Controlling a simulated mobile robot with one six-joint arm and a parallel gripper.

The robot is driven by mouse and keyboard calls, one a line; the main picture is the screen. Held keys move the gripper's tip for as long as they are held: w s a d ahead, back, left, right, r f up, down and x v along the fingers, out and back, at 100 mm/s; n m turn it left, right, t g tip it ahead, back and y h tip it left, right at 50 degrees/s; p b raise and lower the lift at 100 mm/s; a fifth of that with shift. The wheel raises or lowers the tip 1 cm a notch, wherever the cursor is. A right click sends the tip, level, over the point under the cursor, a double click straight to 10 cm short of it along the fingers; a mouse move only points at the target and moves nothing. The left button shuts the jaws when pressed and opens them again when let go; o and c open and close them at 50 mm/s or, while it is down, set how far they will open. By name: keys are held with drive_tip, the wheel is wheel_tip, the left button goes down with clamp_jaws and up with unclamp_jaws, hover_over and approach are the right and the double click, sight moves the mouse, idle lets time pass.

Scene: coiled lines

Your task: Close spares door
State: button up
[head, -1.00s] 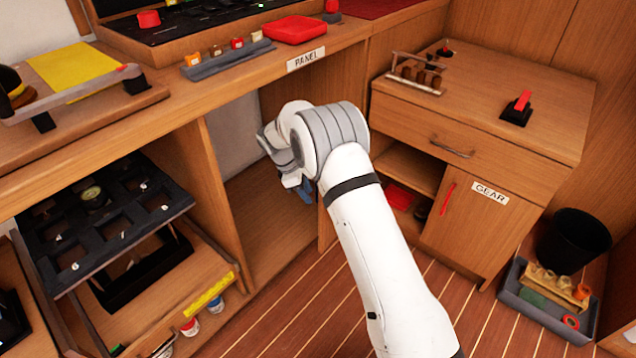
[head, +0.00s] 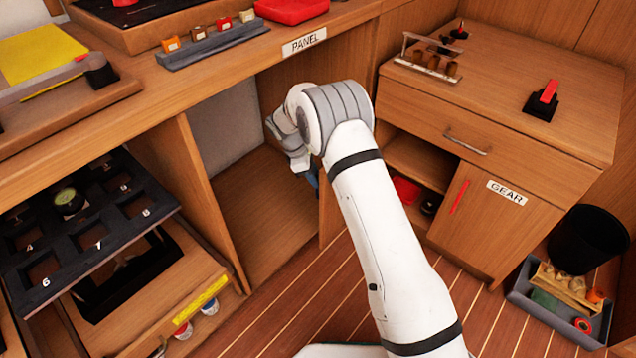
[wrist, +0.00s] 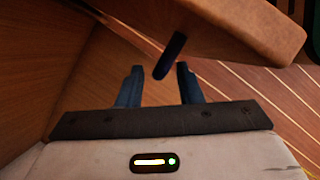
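An open compartment (head: 270,200) lies under the counter marked PANEL. A wooden board, seemingly the spares door (head: 330,215), stands out at its right side, seen nearly edge-on; no spares label shows. In the head view my gripper (head: 312,178) is mostly hidden behind my arm; only a bit of blue shows.
A pulled-out drawer (head: 180,285) with a dark slotted tray (head: 80,225) above it stands at the left. The GEAR cabinet (head: 490,215) is at the right, with a grey bin (head: 560,310) and black bucket (head: 590,240) beside it. Striped floor between is clear.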

drive_tip(key=x, duration=0.2)
drive_tip(key=shift+d+f+b, duration=0.15)
drive_tip(key=shift+f+b, duration=0.15)
drive_tip(key=shift+f, duration=0.1)
drive_tip(key=shift+c, duration=0.5)
clamp_jaws()
